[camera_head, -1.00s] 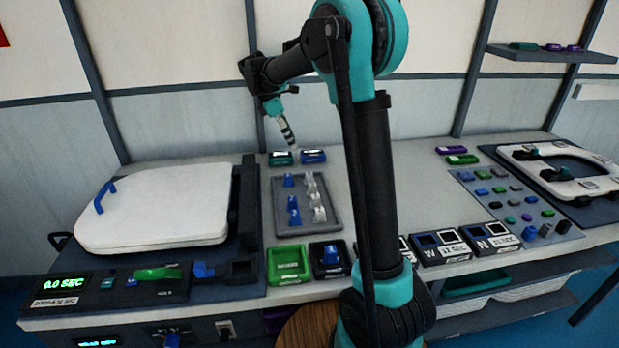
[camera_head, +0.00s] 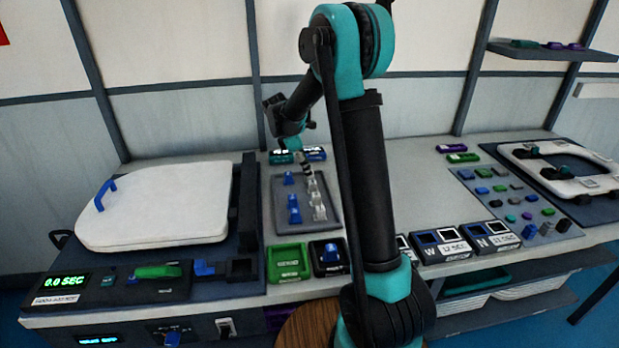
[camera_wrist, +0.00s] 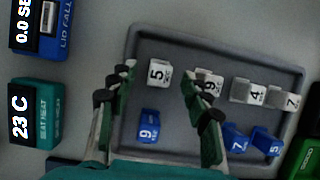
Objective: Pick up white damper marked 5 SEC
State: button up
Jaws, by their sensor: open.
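The white damper marked 5 (camera_wrist: 159,73) lies in a grey tray (camera_wrist: 190,45), near the tray's left end in the wrist view. My gripper (camera_wrist: 160,92) is open above the tray, its fingers spread to either side of that damper in the picture. Nothing is between the fingertips. The right finger partly covers a white damper marked 9 (camera_wrist: 208,82). In the head view my gripper (camera_head: 306,168) hangs over the back part of the tray (camera_head: 332,222), and the white dampers there are too small to read.
White dampers marked 4 (camera_wrist: 247,91) and 7 (camera_wrist: 284,98) share the tray. Blue dampers marked 9 (camera_wrist: 148,127), 7 (camera_wrist: 236,138) and 5 (camera_wrist: 266,141) form the other row. A teal box showing 23 C (camera_wrist: 38,112) stands beside the tray.

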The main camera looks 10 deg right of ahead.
jog(key=shift+d+f, duration=0.15)
jog(key=shift+f, duration=0.2)
jog(key=shift+c, duration=0.3)
grip_shut()
